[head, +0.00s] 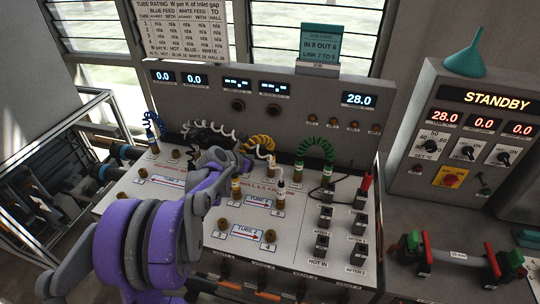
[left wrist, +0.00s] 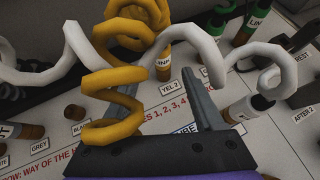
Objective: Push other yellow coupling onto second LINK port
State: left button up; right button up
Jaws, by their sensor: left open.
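A yellow coiled hose (head: 261,141) arches over the panel, and it looms large in the left wrist view (left wrist: 110,105). I cannot tell whether the fingers touch the hose or which port is the second LINK one. My right gripper is out of view.
A white coiled hose (left wrist: 205,50) crosses close to the fingers, with a white coupling (left wrist: 246,108) at right. A job card (head: 319,42) reads "LINK 7 TO 5".

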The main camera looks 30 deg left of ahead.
aim_at(269, 161)
pick_arm(q)
jog(key=b+x, duration=0.1)
jog(key=x, duration=0.6)
jog(key=shift+w+d+f, duration=0.1)
jog(key=shift+d+f, duration=0.05)
jog(key=shift+b+x, duration=0.4)
jog(key=shift+x, duration=0.4)
jog(key=shift+w, duration=0.35)
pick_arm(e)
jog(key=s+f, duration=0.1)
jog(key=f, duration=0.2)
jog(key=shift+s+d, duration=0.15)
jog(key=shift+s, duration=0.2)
pick_arm(q)
jog(key=shift+s, duration=0.1)
jog(key=shift+c, duration=0.5)
grip_shut()
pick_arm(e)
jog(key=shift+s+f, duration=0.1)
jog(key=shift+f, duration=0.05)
